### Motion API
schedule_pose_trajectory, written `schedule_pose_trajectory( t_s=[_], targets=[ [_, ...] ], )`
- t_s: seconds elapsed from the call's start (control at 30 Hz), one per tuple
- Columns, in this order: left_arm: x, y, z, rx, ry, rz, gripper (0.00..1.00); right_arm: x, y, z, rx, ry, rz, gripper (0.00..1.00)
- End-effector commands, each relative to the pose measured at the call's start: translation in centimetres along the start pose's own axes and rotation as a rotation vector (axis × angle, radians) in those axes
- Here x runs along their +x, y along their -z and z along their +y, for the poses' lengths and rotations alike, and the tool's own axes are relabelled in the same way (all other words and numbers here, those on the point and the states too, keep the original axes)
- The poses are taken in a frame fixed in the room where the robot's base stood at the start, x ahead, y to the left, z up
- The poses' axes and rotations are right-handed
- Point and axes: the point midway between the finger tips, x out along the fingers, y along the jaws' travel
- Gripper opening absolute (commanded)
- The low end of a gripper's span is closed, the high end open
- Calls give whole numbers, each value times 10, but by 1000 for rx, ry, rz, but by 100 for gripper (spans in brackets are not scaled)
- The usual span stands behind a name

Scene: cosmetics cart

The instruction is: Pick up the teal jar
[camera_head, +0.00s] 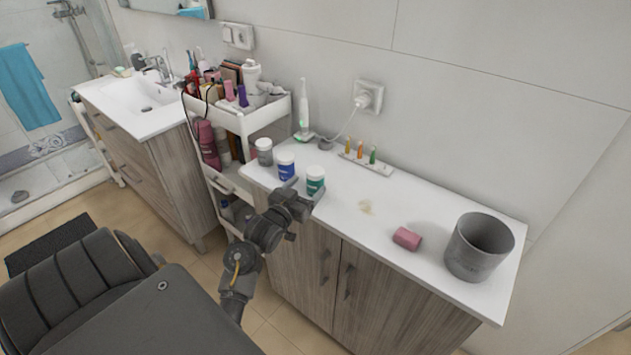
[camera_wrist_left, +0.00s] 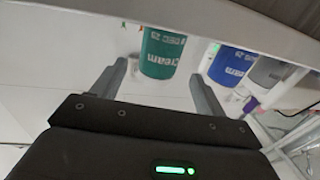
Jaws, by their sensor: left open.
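The teal jar (camera_head: 315,178) with a white lid stands upright near the front edge of the white countertop (camera_head: 400,206). It also shows in the left wrist view (camera_wrist_left: 163,50), ahead of my left gripper and roughly between the lines of its two fingers. My left gripper (camera_head: 306,190) is open and empty, at the counter's front edge close to the jar; its fingers (camera_wrist_left: 158,72) do not clasp it. A blue jar (camera_head: 285,167) stands just left of the teal one and shows in the left wrist view (camera_wrist_left: 233,66). My right gripper is not in view.
A grey jar (camera_head: 264,152) stands beyond the blue one. A cart (camera_head: 238,122) full of cosmetics is at left. Behind are an electric toothbrush (camera_head: 304,112) and a rack of small bottles (camera_head: 366,160). A pink item (camera_head: 407,239) and grey bin (camera_head: 479,247) are at right.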

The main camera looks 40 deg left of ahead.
Motion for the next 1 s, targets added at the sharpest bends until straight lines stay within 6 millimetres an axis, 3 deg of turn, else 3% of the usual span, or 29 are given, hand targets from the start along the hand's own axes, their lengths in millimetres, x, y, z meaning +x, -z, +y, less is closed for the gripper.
schedule_pose_trajectory(
  t_s=[0.4,0.7,1.0],
  targets=[
    [48,2,3,0,1,1,73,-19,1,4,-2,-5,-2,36],
    [51,0,3,2,0,0,72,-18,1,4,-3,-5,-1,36],
    [51,0,3,1,0,0,33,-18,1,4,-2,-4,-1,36]
  ],
)
